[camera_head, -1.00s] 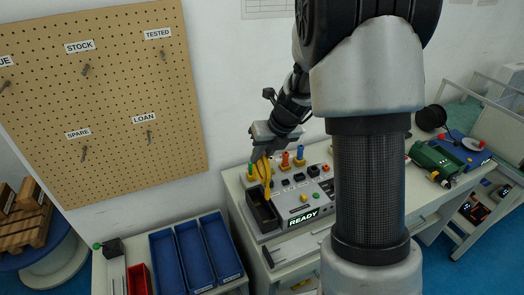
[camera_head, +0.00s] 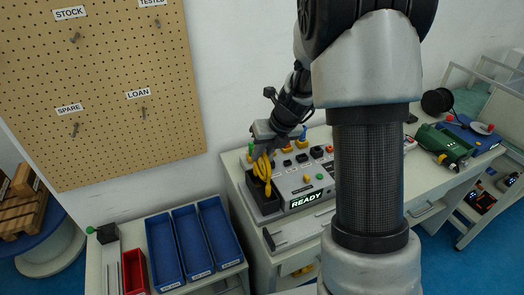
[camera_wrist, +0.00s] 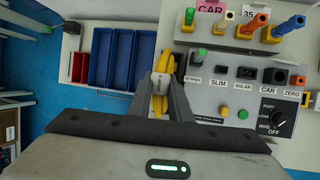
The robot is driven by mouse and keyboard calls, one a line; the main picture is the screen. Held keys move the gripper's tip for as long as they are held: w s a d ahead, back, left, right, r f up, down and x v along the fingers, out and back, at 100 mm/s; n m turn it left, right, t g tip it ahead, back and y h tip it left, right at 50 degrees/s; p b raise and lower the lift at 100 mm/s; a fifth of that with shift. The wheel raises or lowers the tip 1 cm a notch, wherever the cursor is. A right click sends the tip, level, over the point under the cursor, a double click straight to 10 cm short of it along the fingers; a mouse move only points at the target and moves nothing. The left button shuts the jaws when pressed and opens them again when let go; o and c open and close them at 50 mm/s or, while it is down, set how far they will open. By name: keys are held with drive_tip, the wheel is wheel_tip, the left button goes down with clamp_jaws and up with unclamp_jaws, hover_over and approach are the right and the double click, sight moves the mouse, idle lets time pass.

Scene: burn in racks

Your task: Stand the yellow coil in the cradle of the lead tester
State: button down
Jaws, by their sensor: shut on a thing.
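The yellow coil (camera_head: 262,170) is in my gripper (camera_head: 262,153), whose fingers are shut on its upper part. The lead tester (camera_head: 300,181) stands on the bench, its display lit READY. Its cradle (camera_head: 267,209) is a dark open box at the tester's left end. The coil hangs upright, its lower end at or just inside the cradle's mouth; whether it touches the bottom is hidden.
Colored plugs (camera_wrist: 262,24) stand along the tester's back. Blue bins (camera_head: 192,245) and a red bin (camera_head: 134,270) are on a lower bench at left. A pegboard (camera_head: 105,90) with bare pegs hangs behind. A green device (camera_head: 442,142) lies on the right bench.

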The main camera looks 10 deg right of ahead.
drive_tip(key=shift+f+b, duration=1.15)
drive_tip(key=shift+f, duration=1.3)
drive_tip(key=c, duration=1.6)
unclamp_jaws()
drive_tip(key=shift+o, duration=0.2)
drive_tip(key=p+v, duration=0.3)
drive_tip(key=v, duration=1.4)
drive_tip(key=shift+r, duration=0.2)
drive_tip(key=shift+s, duration=0.15)
